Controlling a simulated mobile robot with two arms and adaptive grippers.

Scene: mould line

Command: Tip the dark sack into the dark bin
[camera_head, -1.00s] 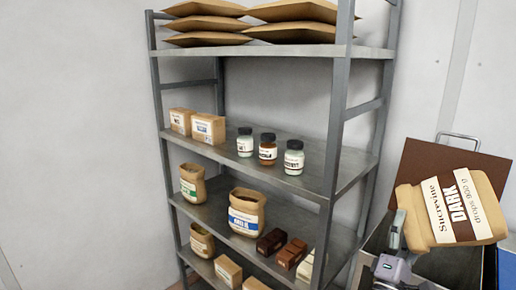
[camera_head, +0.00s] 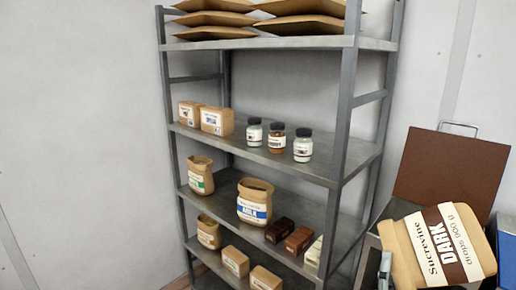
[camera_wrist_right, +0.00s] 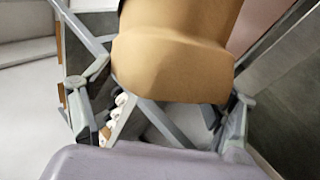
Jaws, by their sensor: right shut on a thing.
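The dark sack (camera_head: 468,240), a tan bag with a white and brown label reading "DARK", is tilted on its side at the lower right of the head view. My right gripper (camera_wrist_right: 165,90) is shut on it; in the right wrist view the tan sack (camera_wrist_right: 175,45) lies between the fingers. In the head view only a grey finger shows at the sack's left edge. A raised brown lid (camera_head: 450,170) with a metal handle stands behind the sack, apparently the dark bin's. The bin's opening is mostly hidden by the sack. My left gripper is not in view.
A grey metal shelf rack (camera_head: 345,110) stands left of the bin, holding tan packs, jars, open sacks including a blue-labelled one (camera_head: 254,203), and dark bars (camera_head: 290,236). A blue surface (camera_head: 506,240) shows at the right edge.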

